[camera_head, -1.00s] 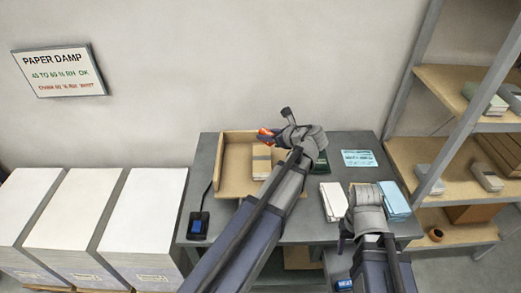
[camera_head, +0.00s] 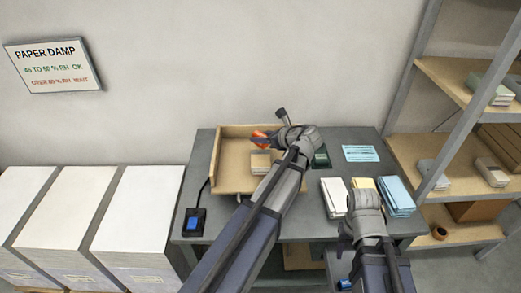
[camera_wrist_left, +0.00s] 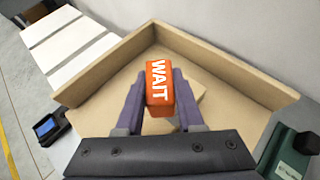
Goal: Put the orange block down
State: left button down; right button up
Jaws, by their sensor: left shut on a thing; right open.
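The orange block (camera_wrist_left: 159,82) carries the white word WAIT and sits between the fingers of my left gripper (camera_wrist_left: 160,100), which is shut on it. In the head view the orange block (camera_head: 259,134) shows only in part beside the left gripper (camera_head: 268,138). It is over a tan open tray (camera_head: 232,180) with low walls. A flat tan piece (camera_head: 261,160) lies in the tray below it. Whether the block touches anything below cannot be told. My right gripper (camera_head: 345,240) is open near the table's front edge, partly hidden by its own wrist.
The grey table (camera_head: 208,160) also holds a black device with a blue screen (camera_head: 194,222), a green item (camera_head: 321,156), a light blue sheet (camera_head: 360,153), and white (camera_head: 334,197) and blue (camera_head: 396,194) stacks. Tall white paper stacks (camera_head: 140,210) stand left; shelves (camera_head: 440,150) stand right.

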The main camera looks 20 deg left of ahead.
aim_at(261, 146)
pick_arm(q)
jog(key=shift+f+b, duration=1.8)
jog(key=shift+b, duration=0.05)
jog(key=shift+f, duration=0.25)
jog(key=c, duration=0.5)
grip_release()
jog(key=shift+r, duration=0.15)
